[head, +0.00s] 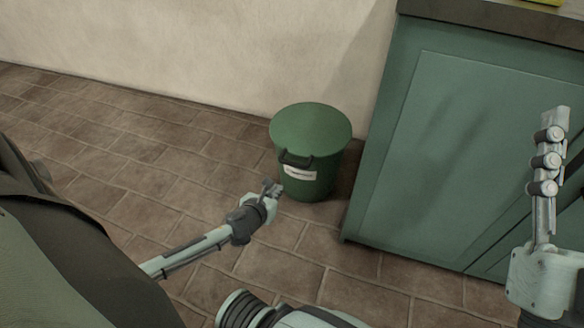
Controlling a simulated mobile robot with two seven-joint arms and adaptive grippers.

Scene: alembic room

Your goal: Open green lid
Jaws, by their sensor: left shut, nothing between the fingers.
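A round green bin stands on the floor against the wall, left of the teal cabinet. Its flat green lid (311,128) lies closed on top. A dark handle (296,159) sits at the front of the rim, above a white label (300,175). My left gripper (273,187) is shut and empty, low in front of the bin at its left side, below the handle and apart from the lid. My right gripper (554,120) points upward at the right edge, in front of the cabinet and far from the bin. It shows side-on, so its opening is unclear.
The teal cabinet (440,150) with a dark top (480,21) stands close to the bin's right side. The pale wall (220,55) is right behind the bin. The brown tiled floor (150,150) is clear to the left.

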